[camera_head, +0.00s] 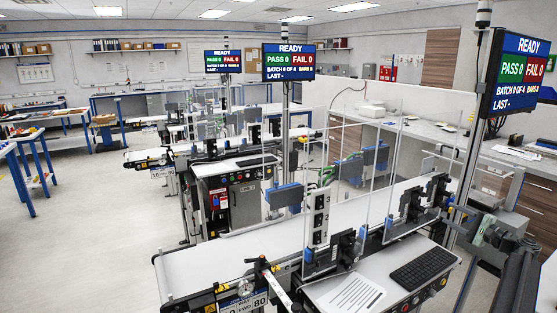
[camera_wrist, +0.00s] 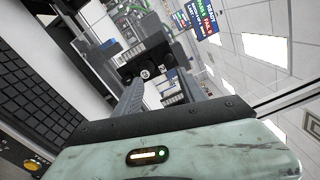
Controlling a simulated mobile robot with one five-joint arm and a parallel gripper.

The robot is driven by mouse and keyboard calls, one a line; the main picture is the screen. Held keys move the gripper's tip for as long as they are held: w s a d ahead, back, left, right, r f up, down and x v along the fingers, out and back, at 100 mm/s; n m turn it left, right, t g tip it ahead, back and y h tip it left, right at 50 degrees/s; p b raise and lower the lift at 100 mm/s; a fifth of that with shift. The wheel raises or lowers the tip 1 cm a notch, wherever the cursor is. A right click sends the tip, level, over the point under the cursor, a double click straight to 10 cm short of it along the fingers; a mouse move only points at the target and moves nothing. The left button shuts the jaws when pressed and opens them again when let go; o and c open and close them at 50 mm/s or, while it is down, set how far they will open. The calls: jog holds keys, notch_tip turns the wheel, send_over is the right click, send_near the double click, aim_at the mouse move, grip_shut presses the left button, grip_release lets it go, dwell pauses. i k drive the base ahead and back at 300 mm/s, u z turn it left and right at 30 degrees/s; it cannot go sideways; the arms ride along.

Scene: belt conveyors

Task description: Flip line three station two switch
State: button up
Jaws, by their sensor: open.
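My gripper (camera_wrist: 162,88) has its two grey fingers apart with nothing held between them. In the head view it is at the right edge, beside the nearest conveyor's right end. Beyond the fingers in the wrist view is a dark fixture (camera_wrist: 146,68) with round parts; I cannot tell if they touch it. The nearest conveyor (camera_head: 215,268) has a white belt. An upright grey panel (camera_head: 319,222) with dark parts and small markings stands beside its belt. I cannot tell which control is the line three station two switch; its position is too small to read.
A keyboard (camera_head: 422,267) and a paper sheet (camera_head: 352,295) lie on the near shelf. Clear upright panels and posts stand along the belt. A READY monitor (camera_head: 515,75) hangs at the right. More conveyors stand behind; open floor (camera_head: 95,235) lies at the left.

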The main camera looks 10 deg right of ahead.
aim_at(319, 220)
jog(key=k, duration=0.9)
jog(key=u, duration=0.05)
